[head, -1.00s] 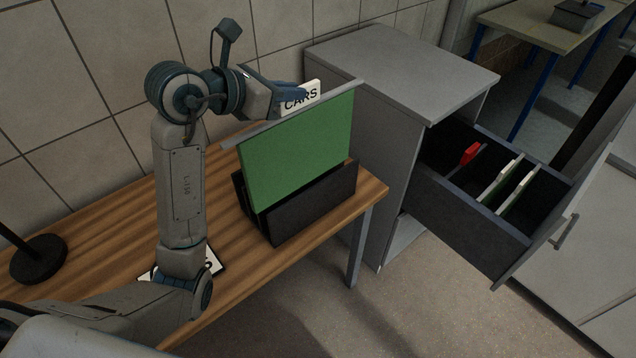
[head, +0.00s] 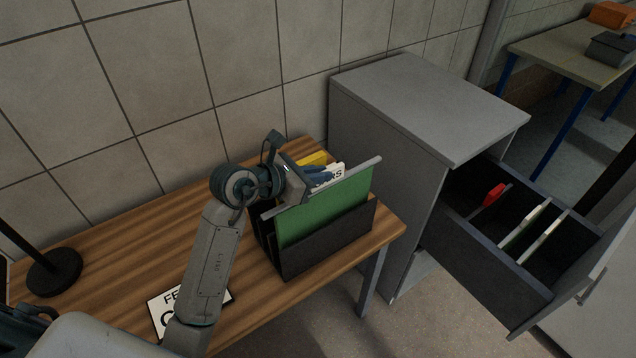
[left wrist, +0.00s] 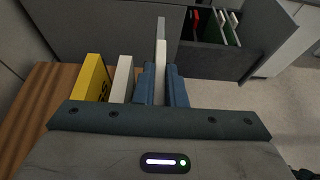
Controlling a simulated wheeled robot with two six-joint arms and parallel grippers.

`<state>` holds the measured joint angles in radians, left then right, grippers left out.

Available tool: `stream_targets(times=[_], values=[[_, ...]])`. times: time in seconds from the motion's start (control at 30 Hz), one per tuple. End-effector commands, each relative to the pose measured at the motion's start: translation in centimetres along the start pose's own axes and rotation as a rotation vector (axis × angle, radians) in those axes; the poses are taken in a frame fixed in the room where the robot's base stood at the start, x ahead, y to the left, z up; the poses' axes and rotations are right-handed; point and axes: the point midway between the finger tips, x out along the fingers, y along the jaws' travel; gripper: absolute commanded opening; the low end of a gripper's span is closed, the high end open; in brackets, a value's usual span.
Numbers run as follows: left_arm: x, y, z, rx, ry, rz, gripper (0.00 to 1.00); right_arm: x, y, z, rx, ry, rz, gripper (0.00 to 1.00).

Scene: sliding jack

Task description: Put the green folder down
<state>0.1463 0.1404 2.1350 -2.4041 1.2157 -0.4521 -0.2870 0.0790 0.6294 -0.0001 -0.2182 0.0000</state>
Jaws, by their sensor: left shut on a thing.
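The green folder (head: 326,212) stands in a black rack (head: 335,247) on the wooden table (head: 130,262). Its lower part is hidden behind the rack's front wall, and its grey top bar sticks out past both sides. My left gripper (head: 318,175) is shut on the folder at its top edge. In the left wrist view my gripper's blue fingers (left wrist: 162,88) close around the pale top piece, with the grey bar (left wrist: 161,40) reaching forward. A white label reading partly "RS" (head: 330,172) shows behind the fingers.
A yellow folder (left wrist: 92,78) and a white-edged piece (left wrist: 122,78) stand beside my fingers. A grey cabinet (head: 420,100) stands right of the table, its drawer (head: 490,262) open with a red tab and white-edged folders inside. A sign lies on the table (head: 165,312).

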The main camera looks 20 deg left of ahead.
Motion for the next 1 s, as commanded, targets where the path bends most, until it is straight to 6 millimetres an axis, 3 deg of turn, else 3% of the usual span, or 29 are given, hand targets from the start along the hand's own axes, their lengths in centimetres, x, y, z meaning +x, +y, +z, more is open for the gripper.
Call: stream_targets(times=[0.3, 0.47, 0.73, 0.77, 0.83, 1.0], values=[[1.4, 0.0, -3.4, -0.002, 0.001, 0.0, 0.0, -1.1, -0.3, 1.6, 0.001, -0.023, -0.004, 1.0], [1.6, 0.0, -3.8, 0.001, -0.002, 0.001, 0.0, -1.1, -0.2, 2.5, 0.0, -0.035, -0.003, 1.0], [1.7, 0.0, -4.2, 0.001, -0.001, 0.001, 0.0, -0.7, 0.2, 2.0, -0.002, -0.028, 0.001, 1.0], [1.7, 0.0, -4.1, 0.001, -0.001, 0.001, 0.16, -0.8, 0.2, 1.8, -0.002, -0.027, 0.002, 1.0], [1.7, 0.0, -4.1, 0.0, 0.0, 0.001, 0.3, -0.8, 0.3, 1.6, -0.002, -0.024, 0.003, 1.0], [1.7, 0.0, -4.1, 0.0, 0.0, 0.001, 0.32, -0.8, 0.4, 1.5, -0.002, -0.022, 0.004, 1.0]])
